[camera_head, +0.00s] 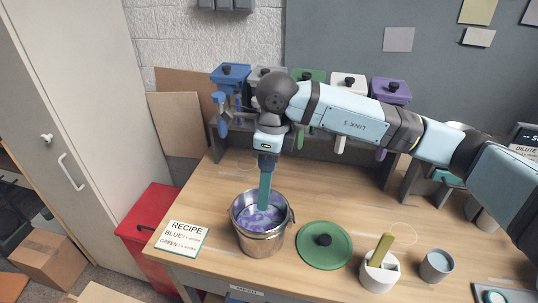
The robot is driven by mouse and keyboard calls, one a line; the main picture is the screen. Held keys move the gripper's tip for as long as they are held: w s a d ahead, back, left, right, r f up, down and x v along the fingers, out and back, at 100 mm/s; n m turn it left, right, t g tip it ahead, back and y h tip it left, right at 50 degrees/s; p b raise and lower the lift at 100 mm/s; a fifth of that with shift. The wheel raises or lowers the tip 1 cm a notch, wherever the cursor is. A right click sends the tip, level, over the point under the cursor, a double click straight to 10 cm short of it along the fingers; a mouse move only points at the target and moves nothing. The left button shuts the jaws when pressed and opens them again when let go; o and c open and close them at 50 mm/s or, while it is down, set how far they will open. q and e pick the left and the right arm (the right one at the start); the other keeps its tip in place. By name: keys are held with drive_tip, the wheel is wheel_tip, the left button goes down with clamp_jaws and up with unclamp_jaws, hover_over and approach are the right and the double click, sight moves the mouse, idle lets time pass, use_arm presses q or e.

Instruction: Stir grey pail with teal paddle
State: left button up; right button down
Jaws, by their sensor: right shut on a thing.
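The grey pail (262,242) is a shiny metal bucket standing upright near the left end of the wooden table. It holds a purple and pale swirled liquid (258,218). The teal paddle (265,188) stands upright, its lower end inside the pail's mouth and hidden at the liquid. My right gripper (267,157) is above the pail, shut on the paddle's top end. My right arm reaches in from the right. My left gripper is out of view.
A green lid (324,246) lies right of the pail. A white holder (379,274) with an olive-handled tool and a grey cup (436,266) stand further right. A recipe card (183,238) lies left. Several coloured dispensers, including a blue one (230,75), line the back.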

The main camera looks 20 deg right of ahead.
sight(266, 173)
drive_tip(key=f+b, duration=0.1)
drive_tip(key=f, duration=0.1)
drive_tip(key=f+b, duration=0.2)
drive_tip(key=shift+w+a, duration=0.1)
drive_tip(key=shift+a, duration=0.1)
drive_tip(key=f+b, duration=0.4)
drive_tip(key=f, duration=0.1)
drive_tip(key=f+b, duration=0.2)
drive_tip(key=shift+w+a+f, duration=0.15)
drive_tip(key=shift+w+a, duration=0.1)
drive_tip(key=shift+a, duration=0.05)
drive_tip(key=shift+f+b, duration=0.2)
drive_tip(key=shift+b, duration=0.1)
drive_tip(key=shift+f, duration=0.2)
